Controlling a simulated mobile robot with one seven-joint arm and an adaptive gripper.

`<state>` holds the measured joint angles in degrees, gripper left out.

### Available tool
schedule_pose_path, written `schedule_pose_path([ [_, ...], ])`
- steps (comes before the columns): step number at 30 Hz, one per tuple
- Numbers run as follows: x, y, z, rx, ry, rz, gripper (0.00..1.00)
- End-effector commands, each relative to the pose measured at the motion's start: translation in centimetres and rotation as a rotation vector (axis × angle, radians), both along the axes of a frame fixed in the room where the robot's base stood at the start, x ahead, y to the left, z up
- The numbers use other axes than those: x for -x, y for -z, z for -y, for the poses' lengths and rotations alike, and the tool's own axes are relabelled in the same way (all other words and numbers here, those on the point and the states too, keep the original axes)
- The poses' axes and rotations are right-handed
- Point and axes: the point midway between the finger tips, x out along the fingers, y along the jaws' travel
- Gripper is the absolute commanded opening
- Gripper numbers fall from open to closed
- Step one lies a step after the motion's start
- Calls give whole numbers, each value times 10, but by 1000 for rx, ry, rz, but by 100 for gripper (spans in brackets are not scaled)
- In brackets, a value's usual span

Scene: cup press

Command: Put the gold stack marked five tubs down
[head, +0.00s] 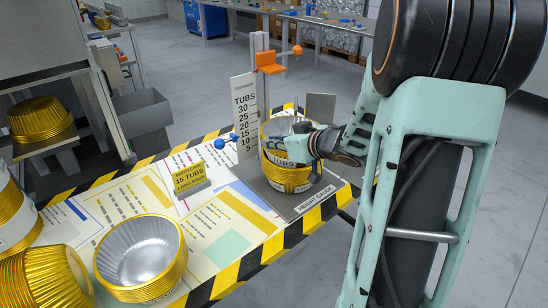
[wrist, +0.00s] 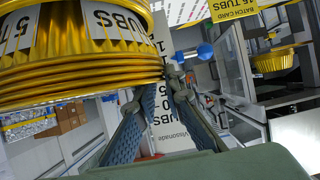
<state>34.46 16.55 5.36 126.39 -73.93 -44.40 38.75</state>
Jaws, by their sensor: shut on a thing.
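A gold stack of tubs (head: 290,178) with a white paper band is over the grey height gauge plate (head: 262,186), beside the upright scale. It looks upright; I cannot tell whether its bottom touches the plate. It fills the upper left of the wrist view (wrist: 80,85), where its band shows "TUBS" and a partly cut-off number with a 5. My gripper (head: 300,145) is at the stack's right side, shut on it. In the wrist view its fingers (wrist: 165,90) meet the gold rim. The exact grip is partly hidden.
The scale board (head: 245,112) stands behind the stack, with an orange slider (head: 270,62) above. A yellow batch card (head: 189,178) reads 15 tubs. The table's right edge is striped.

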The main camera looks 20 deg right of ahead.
Motion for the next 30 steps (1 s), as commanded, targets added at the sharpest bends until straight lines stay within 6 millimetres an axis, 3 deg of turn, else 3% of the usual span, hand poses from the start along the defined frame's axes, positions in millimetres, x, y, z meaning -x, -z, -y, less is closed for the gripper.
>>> schedule_pose_path([
  [3,0,27,0,-3,0,-2,0],
  [6,0,37,0,-2,0,-2,0],
  [16,0,37,0,-1,0,0,0],
  [17,0,37,0,-1,0,0,11],
  [21,0,37,0,-1,0,0,26],
  [30,0,35,0,0,-1,0,27],
])
